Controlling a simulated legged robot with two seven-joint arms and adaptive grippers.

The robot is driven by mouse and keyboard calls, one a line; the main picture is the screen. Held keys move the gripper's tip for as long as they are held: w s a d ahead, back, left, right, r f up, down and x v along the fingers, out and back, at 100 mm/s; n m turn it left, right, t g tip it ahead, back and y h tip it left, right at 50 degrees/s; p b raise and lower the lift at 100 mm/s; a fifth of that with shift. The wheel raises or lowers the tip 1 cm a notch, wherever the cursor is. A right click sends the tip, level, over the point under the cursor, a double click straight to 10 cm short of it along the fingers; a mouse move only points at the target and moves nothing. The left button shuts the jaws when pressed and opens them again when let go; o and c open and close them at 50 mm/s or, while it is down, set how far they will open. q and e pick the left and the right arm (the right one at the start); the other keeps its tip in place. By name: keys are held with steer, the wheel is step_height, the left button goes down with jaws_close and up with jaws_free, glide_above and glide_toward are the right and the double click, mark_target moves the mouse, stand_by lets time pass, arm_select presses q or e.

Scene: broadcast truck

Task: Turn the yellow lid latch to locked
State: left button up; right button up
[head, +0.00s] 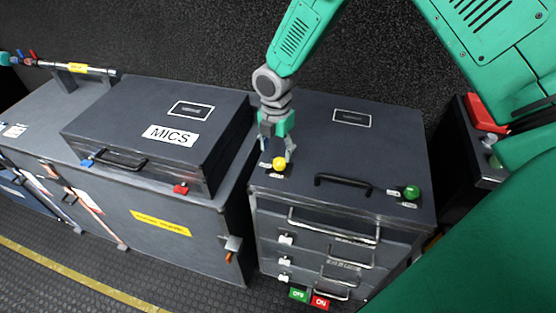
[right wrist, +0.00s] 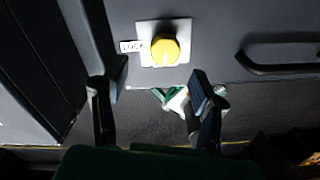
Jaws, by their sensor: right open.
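The yellow latch knob (head: 279,164) sits on the top of the grey drawer cabinet (head: 385,150), near its left front corner. In the right wrist view the yellow knob (right wrist: 165,50) stands on a pale square plate, with a label reading LOCK at its left. My right gripper (head: 277,150) is over the knob with its fingers spread. In the right wrist view its two fingers (right wrist: 154,92) stand wide apart with nothing between them, and the knob shows beyond the tips. I cannot tell the gap from fingers to knob. My left gripper is not in view.
A black handle (head: 343,181) and a green knob (head: 412,192) are on the same cabinet top. Drawers with handles are on its front. A grey case marked MICS (head: 215,120) stands at the left. A red object (head: 482,112) is at the far right.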

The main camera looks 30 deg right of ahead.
mark_target(278, 161)
steer(key=f, duration=0.4)
steer(key=shift+a, duration=0.3)
steer(key=d, duration=0.1)
steer(key=d+f, duration=0.1)
steer(key=shift+s+d+f, duration=0.1)
steer(key=shift+d+f, duration=0.15)
steer(key=shift+d, duration=0.2)
steer(key=shift+a, duration=0.35)
steer(key=c, duration=0.6)
steer(key=shift+a+r, duration=0.15)
steer(key=shift+a, duration=0.25)
steer(key=c, duration=0.5)
steer(key=shift+a+r, duration=0.15)
steer(key=shift+a, duration=0.3)
steer(key=shift+d, duration=0.55)
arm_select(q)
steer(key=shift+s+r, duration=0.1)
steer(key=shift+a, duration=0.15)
arm_select(e)
steer(key=shift+w+a, duration=0.15)
steer(key=shift+w, duration=0.05)
